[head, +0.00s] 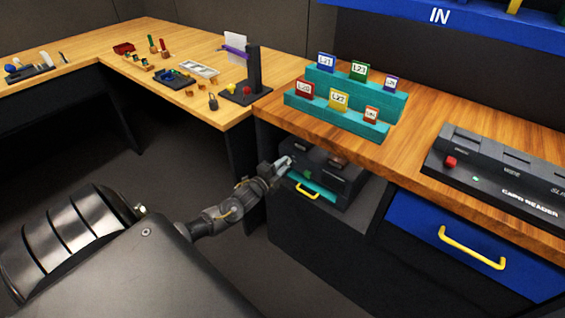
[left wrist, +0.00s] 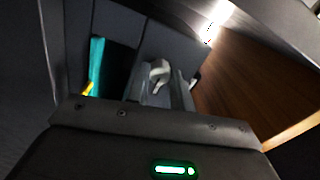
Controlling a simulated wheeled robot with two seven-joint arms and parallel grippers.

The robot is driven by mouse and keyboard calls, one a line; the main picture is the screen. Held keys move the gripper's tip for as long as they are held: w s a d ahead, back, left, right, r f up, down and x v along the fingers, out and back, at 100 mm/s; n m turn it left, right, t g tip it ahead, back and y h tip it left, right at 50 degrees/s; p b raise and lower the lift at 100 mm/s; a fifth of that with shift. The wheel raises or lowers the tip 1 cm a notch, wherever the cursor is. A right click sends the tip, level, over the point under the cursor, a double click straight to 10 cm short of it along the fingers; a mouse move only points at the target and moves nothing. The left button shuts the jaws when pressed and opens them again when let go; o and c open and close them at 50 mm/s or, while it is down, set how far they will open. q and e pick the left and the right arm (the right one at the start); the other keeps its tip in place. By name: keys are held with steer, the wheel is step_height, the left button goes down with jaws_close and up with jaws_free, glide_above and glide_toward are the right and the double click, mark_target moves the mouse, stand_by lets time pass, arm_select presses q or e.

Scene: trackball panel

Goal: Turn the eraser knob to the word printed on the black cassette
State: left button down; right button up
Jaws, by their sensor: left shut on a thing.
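A black box-shaped machine (head: 335,172), which looks like the eraser, sits in the recess under the wooden shelf. It has a teal drawer front with a yellow handle (head: 307,191) and a small green mark. My left gripper (head: 283,163) is at its left upper front edge. In the left wrist view, the machine's dark face with a teal strip (left wrist: 97,65) fills the upper left. The left fingers (left wrist: 160,85) are shut on a small part there, apparently the eraser knob, mostly hidden by them. I cannot make out a black cassette. My right gripper is out of view.
The wooden counter (head: 415,180) overhangs the machine closely. On it stand a teal stepped rack (head: 327,113) with labelled cards and a dark card reader (head: 500,178). A blue drawer (head: 480,250) is at the lower right. Another desk (head: 160,35) holds small items.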

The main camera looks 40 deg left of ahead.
arm_select(q)
steer(key=c, duration=1.2)
jaws_free()
steer(key=shift+s, duration=0.1)
steer(key=s, duration=1)
steer(key=shift+s, duration=0.3)
steer(key=shift+d, duration=0.1)
